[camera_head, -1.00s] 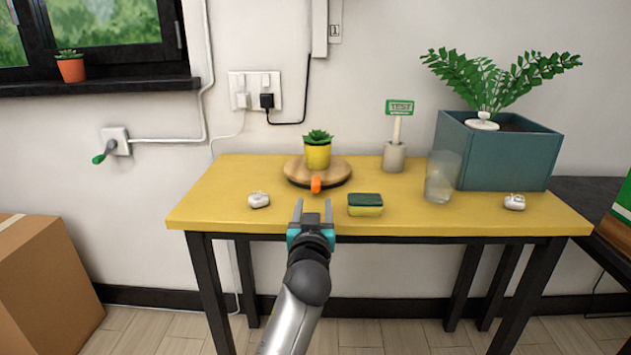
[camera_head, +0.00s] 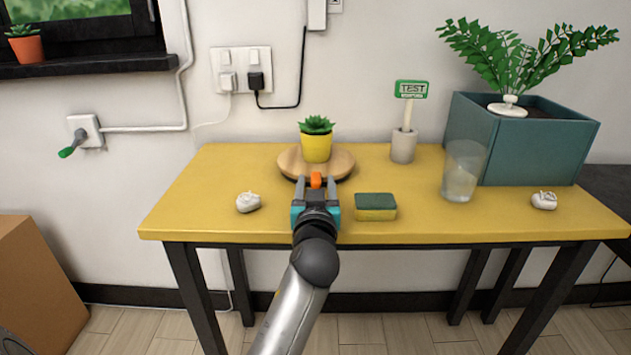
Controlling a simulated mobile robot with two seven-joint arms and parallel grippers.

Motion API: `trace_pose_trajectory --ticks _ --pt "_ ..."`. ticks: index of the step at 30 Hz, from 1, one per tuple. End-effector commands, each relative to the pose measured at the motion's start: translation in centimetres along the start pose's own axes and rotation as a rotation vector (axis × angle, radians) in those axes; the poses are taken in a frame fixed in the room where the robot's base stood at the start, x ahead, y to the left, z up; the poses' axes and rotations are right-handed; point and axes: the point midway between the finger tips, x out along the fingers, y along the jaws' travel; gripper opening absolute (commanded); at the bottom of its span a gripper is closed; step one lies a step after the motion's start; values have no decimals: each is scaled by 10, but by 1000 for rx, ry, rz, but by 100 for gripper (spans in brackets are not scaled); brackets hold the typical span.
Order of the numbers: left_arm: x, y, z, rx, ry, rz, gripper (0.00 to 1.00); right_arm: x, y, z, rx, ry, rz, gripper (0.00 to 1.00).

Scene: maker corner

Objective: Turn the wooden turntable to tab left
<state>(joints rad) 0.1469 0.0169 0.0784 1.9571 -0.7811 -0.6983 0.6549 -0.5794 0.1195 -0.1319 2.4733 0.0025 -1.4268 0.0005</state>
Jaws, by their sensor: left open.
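The round wooden turntable (camera_head: 342,166) lies on the yellow table. A yellow pot with a succulent (camera_head: 316,147) stands on it. Its orange tab (camera_head: 316,180) points toward me, at the front edge. My left gripper (camera_head: 316,184) is open, with its two fingers on either side of the tab in the picture. I cannot tell whether they touch it. The gripper hides part of the turntable's front edge. My right gripper is not in view.
A green and yellow sponge (camera_head: 375,207) lies right of my gripper, and a small white object (camera_head: 248,202) lies left. A grey holder with a TEST sign (camera_head: 403,146), a glass (camera_head: 463,172), a teal planter (camera_head: 525,148) and another white object (camera_head: 544,200) stand farther right.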

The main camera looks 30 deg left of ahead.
Motion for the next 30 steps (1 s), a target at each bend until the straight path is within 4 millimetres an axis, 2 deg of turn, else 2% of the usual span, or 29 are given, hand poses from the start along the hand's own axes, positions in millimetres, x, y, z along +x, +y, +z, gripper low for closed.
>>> trace_pose_trajectory --ticks 5,20,30 --pt "0 0 0 0 0 0 56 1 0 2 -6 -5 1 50" --pt "0 0 0 0 0 0 0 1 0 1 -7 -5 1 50" --pt "0 0 0 0 1 0 0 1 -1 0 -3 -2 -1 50"
